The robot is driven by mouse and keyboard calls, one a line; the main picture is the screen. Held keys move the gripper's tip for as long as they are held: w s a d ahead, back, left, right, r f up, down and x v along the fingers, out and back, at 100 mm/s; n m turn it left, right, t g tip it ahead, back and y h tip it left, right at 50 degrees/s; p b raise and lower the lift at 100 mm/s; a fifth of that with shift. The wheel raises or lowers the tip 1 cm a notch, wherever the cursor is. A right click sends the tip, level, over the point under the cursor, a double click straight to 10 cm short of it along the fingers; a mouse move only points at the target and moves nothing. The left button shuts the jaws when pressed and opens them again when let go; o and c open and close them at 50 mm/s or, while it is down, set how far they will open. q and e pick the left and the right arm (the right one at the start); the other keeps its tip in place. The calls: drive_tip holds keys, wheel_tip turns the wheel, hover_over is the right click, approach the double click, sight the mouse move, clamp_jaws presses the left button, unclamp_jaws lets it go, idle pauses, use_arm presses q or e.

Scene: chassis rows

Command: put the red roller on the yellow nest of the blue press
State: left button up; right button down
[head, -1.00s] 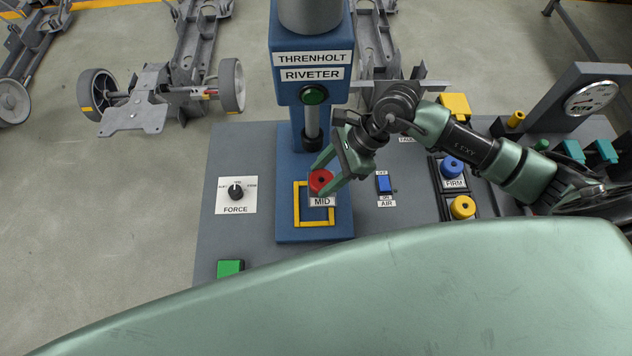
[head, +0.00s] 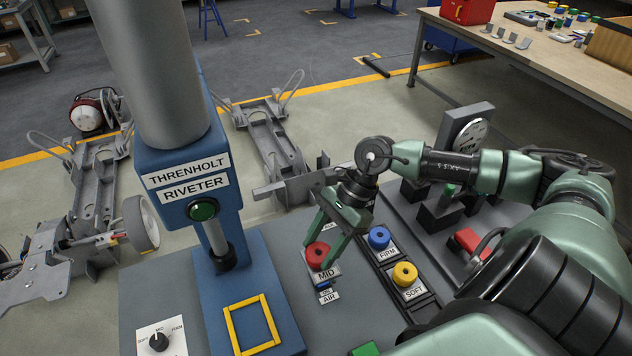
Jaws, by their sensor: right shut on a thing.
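The red roller (head: 317,255), with a white MID label under it, is held in my right gripper (head: 325,243), which is shut on it. The blue press (head: 190,170), labelled THRENHOLT RIVETER, stands to the left. The yellow nest (head: 231,330) is a square outline on the press's blue base; it is empty and lies below and left of the roller. My left gripper is not in view.
A blue FIRM roller (head: 379,238) and a yellow SOFT roller (head: 405,274) sit in a dark rack right of my gripper. A FORCE dial (head: 159,342) is left of the press base. A gauge stand (head: 462,140) stands behind the rack. Grey chassis (head: 275,155) lie beyond the bench.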

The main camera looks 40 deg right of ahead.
drive_tip(key=shift+r, duration=0.7)
drive_tip(key=shift+a, duration=0.1)
drive_tip(key=shift+g, duration=0.4)
drive_tip(key=a+f+p, duration=0.1)
drive_tip(key=a+p, duration=0.1)
drive_tip(key=a, duration=0.4)
drive_tip(key=a+f+p, duration=0.1)
drive_tip(key=a+p, duration=0.1)
drive_tip(key=a, duration=0.4)
drive_tip(key=a+f+p, duration=0.1)
drive_tip(key=a+p, duration=0.2)
drive_tip(key=a, duration=0.3)
drive_tip(key=shift+w+f, duration=0.3)
drive_tip(key=shift+f, duration=0.05)
drive_tip(key=shift+a+f, duration=0.15)
drive_tip(key=shift+f+b, duration=0.3)
drive_tip(key=shift+f, duration=0.35)
drive_tip(key=shift+b, duration=0.5)
drive_tip(key=shift+f, duration=0.2)
